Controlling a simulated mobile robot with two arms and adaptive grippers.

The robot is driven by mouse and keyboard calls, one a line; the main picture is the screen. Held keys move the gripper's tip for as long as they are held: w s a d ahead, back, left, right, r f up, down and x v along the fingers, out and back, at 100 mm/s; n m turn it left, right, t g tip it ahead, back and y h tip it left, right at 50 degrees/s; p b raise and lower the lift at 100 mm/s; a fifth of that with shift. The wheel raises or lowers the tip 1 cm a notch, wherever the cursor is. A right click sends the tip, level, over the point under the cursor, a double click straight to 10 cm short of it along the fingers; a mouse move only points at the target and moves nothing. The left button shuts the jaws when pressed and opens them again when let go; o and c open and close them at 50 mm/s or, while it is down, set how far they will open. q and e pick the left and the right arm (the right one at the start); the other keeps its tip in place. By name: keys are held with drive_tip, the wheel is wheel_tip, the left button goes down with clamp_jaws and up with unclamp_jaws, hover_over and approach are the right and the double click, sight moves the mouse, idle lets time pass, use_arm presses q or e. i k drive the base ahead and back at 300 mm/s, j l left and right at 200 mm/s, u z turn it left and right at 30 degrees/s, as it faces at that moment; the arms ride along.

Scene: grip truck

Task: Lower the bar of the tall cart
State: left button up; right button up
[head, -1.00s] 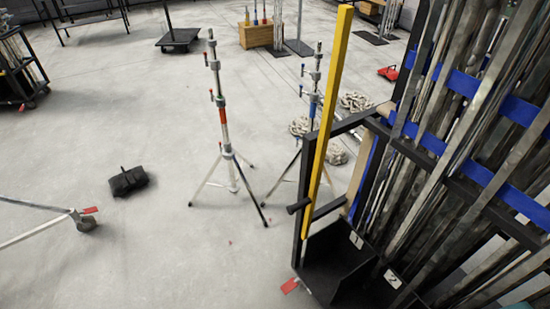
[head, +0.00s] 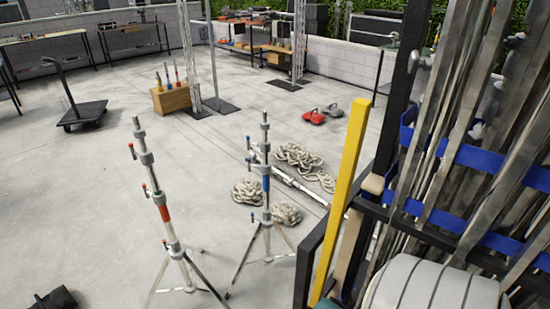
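The tall cart (head: 397,105) stands close at the right, with a black frame and many long metal poles packed in it. Its yellow bar (head: 343,195) stands nearly upright along the cart's left side, leaning slightly right at the top. The bar's lower end is at the bottom of the view, and its foot is hard to make out. Blue straps (head: 480,160) run across the poles. A white ribbed part, probably my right arm, covers the lower part of the cart. Neither gripper is in view.
Two tripod stands (head: 164,212) (head: 266,180) stand left of the cart. Coiled ropes (head: 298,160) lie behind them. A black bag (head: 54,299) lies at the bottom left. A flat trolley (head: 82,113) stands farther back. Open concrete floor lies at the left.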

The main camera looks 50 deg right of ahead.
sight(361, 108)
drive_tip(key=i+z, duration=0.2)
drive_tip(key=i, duration=0.15)
drive_tip(key=i+j+z, duration=0.2)
drive_tip(key=i, duration=0.15)
drive_tip(key=z, duration=0.45)
drive_tip(key=i+z, duration=0.1)
drive_tip(key=z, duration=0.4)
drive_tip(key=j+z, duration=0.1)
drive_tip(key=z, duration=0.35)
drive_tip(key=i+j+z, duration=0.1)
drive_tip(key=z, duration=0.85)
drive_tip(key=j+z, duration=0.2)
drive_tip(key=z, duration=0.3)
drive_tip(key=i, duration=0.05)
